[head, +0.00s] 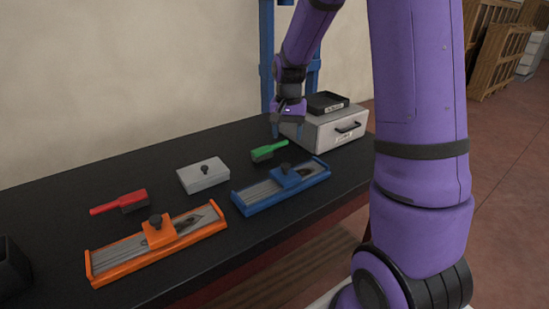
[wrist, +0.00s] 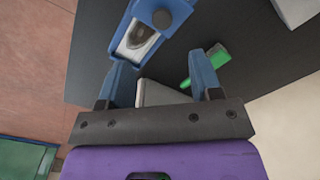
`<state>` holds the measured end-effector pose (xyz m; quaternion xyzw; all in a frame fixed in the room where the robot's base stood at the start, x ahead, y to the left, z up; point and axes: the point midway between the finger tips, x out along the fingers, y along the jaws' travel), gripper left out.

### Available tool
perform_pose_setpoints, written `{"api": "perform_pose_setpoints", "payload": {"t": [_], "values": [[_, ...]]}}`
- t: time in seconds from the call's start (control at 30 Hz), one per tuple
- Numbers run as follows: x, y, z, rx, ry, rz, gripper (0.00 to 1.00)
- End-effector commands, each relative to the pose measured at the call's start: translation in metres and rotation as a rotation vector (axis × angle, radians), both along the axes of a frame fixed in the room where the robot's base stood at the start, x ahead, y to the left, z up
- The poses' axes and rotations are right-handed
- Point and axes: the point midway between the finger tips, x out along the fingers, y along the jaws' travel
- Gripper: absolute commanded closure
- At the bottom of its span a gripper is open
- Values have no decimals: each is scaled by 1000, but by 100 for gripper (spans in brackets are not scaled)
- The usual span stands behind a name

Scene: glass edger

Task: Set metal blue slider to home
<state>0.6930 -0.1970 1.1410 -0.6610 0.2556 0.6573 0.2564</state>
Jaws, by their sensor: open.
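The blue slider (head: 257,201) lies on the black table, a blue frame around metal rails. Its blue carriage (head: 288,179) with a dark knob (head: 285,168) sits a little right of the frame's middle. A dark mark shows on the metal plate right of the carriage. In the wrist view the slider's near end, the dark mark and the knob (wrist: 162,19) show at the top. My gripper (head: 289,125) is open and empty, above the table behind the slider, in front of the grey drawer box. Its two blue fingers (wrist: 158,58) are apart from the slider.
The grey drawer box (head: 318,132) with a black tray (head: 326,103) stands close by my gripper. A green brush (head: 268,151) lies behind the slider. An orange slider (head: 125,263), a red brush (head: 118,203) and a grey knobbed block (head: 204,178) lie to the left.

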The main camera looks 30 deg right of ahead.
Motion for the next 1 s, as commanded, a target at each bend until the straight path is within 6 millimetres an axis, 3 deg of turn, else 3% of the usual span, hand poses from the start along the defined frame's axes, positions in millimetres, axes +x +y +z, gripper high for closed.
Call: {"api": "perform_pose_setpoints", "payload": {"t": [0.27, 0.7, 1.0], "values": [[2, -3, -22, 2, 9, -12, 41], [2, -3, -94, 2, 9, -10, 41], [2, -3, -113, 1, 6, -11, 41]]}}
